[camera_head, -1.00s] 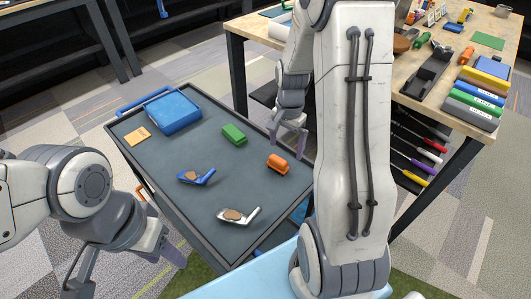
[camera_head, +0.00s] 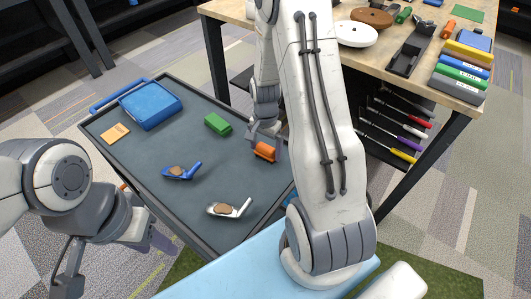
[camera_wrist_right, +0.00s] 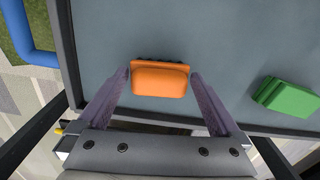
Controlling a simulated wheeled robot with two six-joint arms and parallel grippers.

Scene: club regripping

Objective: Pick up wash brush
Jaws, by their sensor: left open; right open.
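The orange wash brush (camera_head: 264,152) lies on the dark top of the cart (camera_head: 215,168), near its right edge. In the right wrist view the brush (camera_wrist_right: 160,80) shows an orange body with a dark bristle edge at its far side. My right gripper (camera_wrist_right: 160,76) is open, with one finger on each side of the brush and a small gap at each side. In the head view my right gripper (camera_head: 264,138) is right at the brush and partly covers it. My left gripper (camera_head: 158,238) is open and empty, off the cart's near left side.
A green block (camera_head: 217,124) lies left of the brush; it also shows in the right wrist view (camera_wrist_right: 288,97). A blue box (camera_head: 150,105), an orange note (camera_head: 115,133) and two club heads (camera_head: 182,171) are on the cart. A wooden workbench (camera_head: 390,50) stands behind at right.

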